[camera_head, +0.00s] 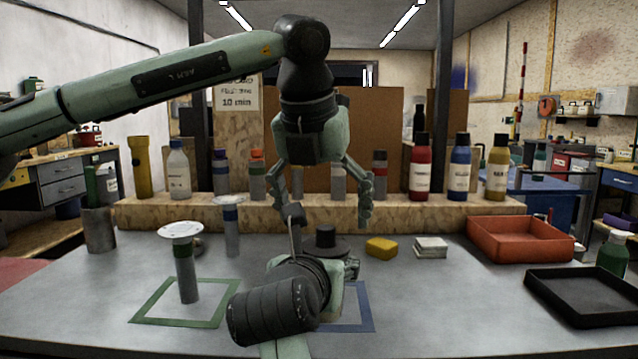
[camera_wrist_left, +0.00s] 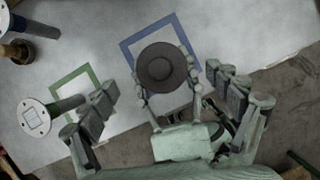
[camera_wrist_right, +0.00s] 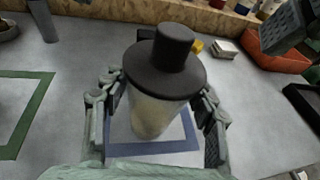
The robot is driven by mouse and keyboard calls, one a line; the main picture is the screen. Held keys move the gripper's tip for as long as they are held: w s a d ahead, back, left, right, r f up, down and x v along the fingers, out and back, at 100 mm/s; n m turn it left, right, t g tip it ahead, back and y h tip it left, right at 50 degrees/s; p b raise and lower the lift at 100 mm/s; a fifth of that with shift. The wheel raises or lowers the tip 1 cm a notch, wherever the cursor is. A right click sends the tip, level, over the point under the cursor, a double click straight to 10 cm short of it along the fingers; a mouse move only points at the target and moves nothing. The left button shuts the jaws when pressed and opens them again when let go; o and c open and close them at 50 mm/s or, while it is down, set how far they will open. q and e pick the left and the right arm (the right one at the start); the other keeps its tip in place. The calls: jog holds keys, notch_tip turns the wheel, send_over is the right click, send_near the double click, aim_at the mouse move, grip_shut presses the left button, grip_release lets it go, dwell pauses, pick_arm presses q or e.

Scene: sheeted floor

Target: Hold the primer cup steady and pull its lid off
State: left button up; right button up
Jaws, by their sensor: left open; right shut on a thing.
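The primer cup (camera_wrist_right: 150,115) is a pale, cloudy cup standing upright over the blue square outline (camera_wrist_right: 175,145). Its black lid (camera_wrist_right: 165,70), a wide disc with a round knob, sits on its top. The lid also shows in the head view (camera_head: 326,237) and from above in the left wrist view (camera_wrist_left: 161,68). My right gripper (camera_wrist_right: 155,105) is shut on the cup, one finger on each side below the lid. In the head view my right wrist hides the cup's body. My left gripper (camera_head: 328,215) is open and empty, pointing down above the lid.
A green-banded cylinder with a white disc top (camera_head: 186,265) stands in the green outline (camera_head: 145,318) at left. A yellow block (camera_head: 381,247), white stack (camera_head: 431,247), red tray (camera_head: 520,250) and black tray (camera_head: 570,310) lie to the right. Bottles line the wooden ledge (camera_head: 400,208) behind.

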aim_at(325, 227)
pick_arm(q)
jog(key=shift+x, duration=2.1)
jog(key=c, duration=1.4)
jog(key=shift+o, duration=0.2)
jog(key=shift+r, duration=0.2)
jog(key=shift+r, duration=0.95)
jog(key=shift+r, duration=2)
pick_arm(e)
jog(key=o, duration=1.8)
jog(key=shift+c, duration=0.2)
